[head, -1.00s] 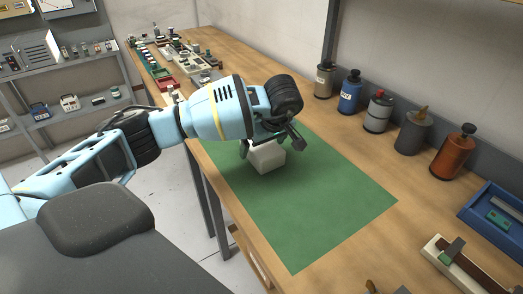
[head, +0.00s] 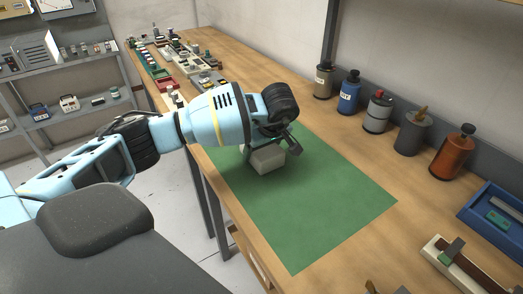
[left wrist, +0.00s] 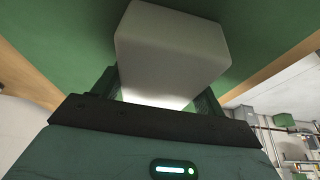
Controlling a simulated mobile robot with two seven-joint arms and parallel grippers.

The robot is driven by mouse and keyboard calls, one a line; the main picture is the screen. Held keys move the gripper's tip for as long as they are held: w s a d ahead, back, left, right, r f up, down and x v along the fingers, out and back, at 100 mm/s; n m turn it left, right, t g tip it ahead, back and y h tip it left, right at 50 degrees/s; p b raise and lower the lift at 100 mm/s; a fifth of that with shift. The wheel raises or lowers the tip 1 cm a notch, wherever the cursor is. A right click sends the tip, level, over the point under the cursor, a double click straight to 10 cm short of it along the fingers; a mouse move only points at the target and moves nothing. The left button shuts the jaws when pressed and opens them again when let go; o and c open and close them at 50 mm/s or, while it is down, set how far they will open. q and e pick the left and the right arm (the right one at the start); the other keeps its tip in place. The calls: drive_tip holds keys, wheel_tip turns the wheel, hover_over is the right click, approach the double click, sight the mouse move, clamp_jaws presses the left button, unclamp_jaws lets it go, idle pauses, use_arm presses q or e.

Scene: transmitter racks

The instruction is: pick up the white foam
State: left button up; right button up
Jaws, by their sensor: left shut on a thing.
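The white foam (head: 268,160) is a pale block at the left part of the green mat (head: 308,208) on the wooden bench. My left gripper (head: 264,150) reaches over it from the left and is shut on it. In the left wrist view the foam (left wrist: 172,45) fills the space between the two fingers (left wrist: 155,88), with green mat behind it. I cannot tell whether the foam touches the mat or is slightly above it. My right gripper is not in view.
Several bottles, among them a blue one (head: 349,93) and an orange one (head: 453,152), stand along the wall. A blue tray (head: 492,225) lies at the right. Small parts and trays crowd the bench's far end. The mat's near half is clear.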

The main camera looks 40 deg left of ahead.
use_arm(q)
drive_tip(key=shift+r, duration=0.15)
drive_tip(key=shift+r, duration=0.3)
drive_tip(key=v, duration=0.2)
drive_tip(key=shift+s+r, duration=0.1)
drive_tip(key=shift+r, duration=0.3)
drive_tip(key=s+d, duration=0.3)
drive_tip(key=s+d+r, duration=0.1)
drive_tip(key=s+d, duration=0.2)
drive_tip(key=d, duration=0.1)
drive_tip(key=s+d, duration=0.3)
drive_tip(key=shift+s+d+r, duration=0.15)
drive_tip(key=shift+s+r, duration=0.05)
drive_tip(key=shift+r, duration=0.1)
drive_tip(key=shift+s+d+p, duration=0.3)
drive_tip(key=shift+s+d, duration=0.15)
